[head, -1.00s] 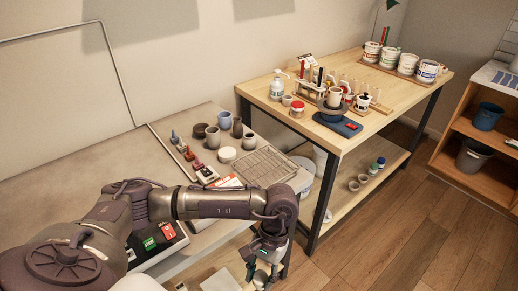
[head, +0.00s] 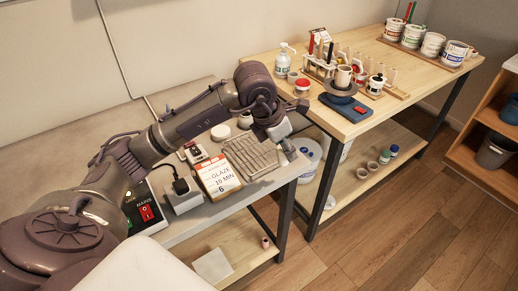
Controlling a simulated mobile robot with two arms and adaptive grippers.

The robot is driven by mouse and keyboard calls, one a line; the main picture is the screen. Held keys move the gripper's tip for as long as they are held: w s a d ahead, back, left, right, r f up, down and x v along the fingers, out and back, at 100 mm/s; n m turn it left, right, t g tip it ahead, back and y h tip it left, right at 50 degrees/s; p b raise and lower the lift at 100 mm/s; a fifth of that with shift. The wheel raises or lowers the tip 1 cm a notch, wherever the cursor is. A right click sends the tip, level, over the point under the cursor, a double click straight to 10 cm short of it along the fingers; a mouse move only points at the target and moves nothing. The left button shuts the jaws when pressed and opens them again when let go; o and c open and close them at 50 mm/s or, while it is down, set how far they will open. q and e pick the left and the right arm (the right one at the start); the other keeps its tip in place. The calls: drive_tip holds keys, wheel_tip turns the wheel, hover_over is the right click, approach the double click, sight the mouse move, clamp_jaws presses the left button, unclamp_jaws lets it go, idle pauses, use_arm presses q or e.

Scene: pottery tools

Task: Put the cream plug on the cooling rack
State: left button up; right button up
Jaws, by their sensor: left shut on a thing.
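The cooling rack (head: 238,161) is a grey wire grid lying flat at the right end of the near grey table. I cannot tell whether that thing touches the rack. My right gripper is not in view.
A wooden table (head: 340,125) with jars and tools stands beyond a gap. The rack's visible left part is bare.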

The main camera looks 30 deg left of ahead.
use_arm(q)
drive_tip(key=r+n, duration=0.1)
drive_tip(key=w+r+n+y, duration=0.1)
drive_tip(key=shift+w+a+n, duration=0.1)
drive_tip(key=shift+a+n, duration=0.25)
drive_tip(key=shift+n, duration=0.05)
drive_tip(key=shift+w+a+r+n, duration=0.1)
drive_tip(key=shift+a+n, duration=0.1)
drive_tip(key=shift+n, duration=0.2)
drive_tip(key=p, duration=0.3)
hover_over(264, 152)
drive_tip(key=f, duration=0.6)
drive_tip(key=shift+d+f, duration=0.2)
drive_tip(key=shift+f, duration=0.1)
drive_tip(key=shift+a+f, duration=0.1)
drive_tip(key=shift+f, duration=0.15)
wheel_tip(264, 152, down, 3)
drive_tip(key=shift+f+p, duration=0.15)
drive_tip(key=shift+p, duration=0.65)
drive_tip(key=shift+f+t, duration=0.25)
drive_tip(key=shift+t, duration=0.05)
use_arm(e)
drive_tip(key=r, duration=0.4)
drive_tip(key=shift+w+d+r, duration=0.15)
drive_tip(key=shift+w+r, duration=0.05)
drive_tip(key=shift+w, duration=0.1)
use_arm(q)
drive_tip(key=o, duration=1.1)
drive_tip(key=shift+o, duration=0.2)
